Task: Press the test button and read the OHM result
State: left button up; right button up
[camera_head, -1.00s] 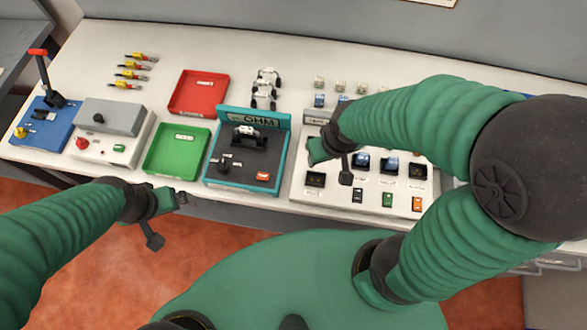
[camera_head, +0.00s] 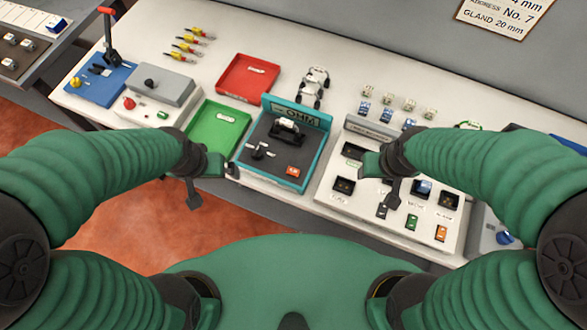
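The OHM tester (camera_head: 322,163) is a teal-framed dark unit in the middle of the bench, with a sign panel (camera_head: 297,113) at its back. The sign's lettering is small, and I cannot read a result. A black-and-white part (camera_head: 287,130) sits on the tester, beside a small clamp (camera_head: 259,152). An orange-red button (camera_head: 293,170) is at its front right. My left gripper (camera_head: 212,184) is open and empty at the bench's front edge, left of the tester. My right gripper (camera_head: 380,184) is open and empty over the white panel, right of the tester.
A green tray (camera_head: 197,140) and a red tray (camera_head: 229,85) lie left of the tester. The white panel (camera_head: 335,190) carries dark sockets and colored switches. A grey box (camera_head: 164,85) and a blue base with a red-handled lever (camera_head: 111,40) stand farther left.

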jog(key=shift+a, duration=0.1)
grip_shut()
dwell(1.5)
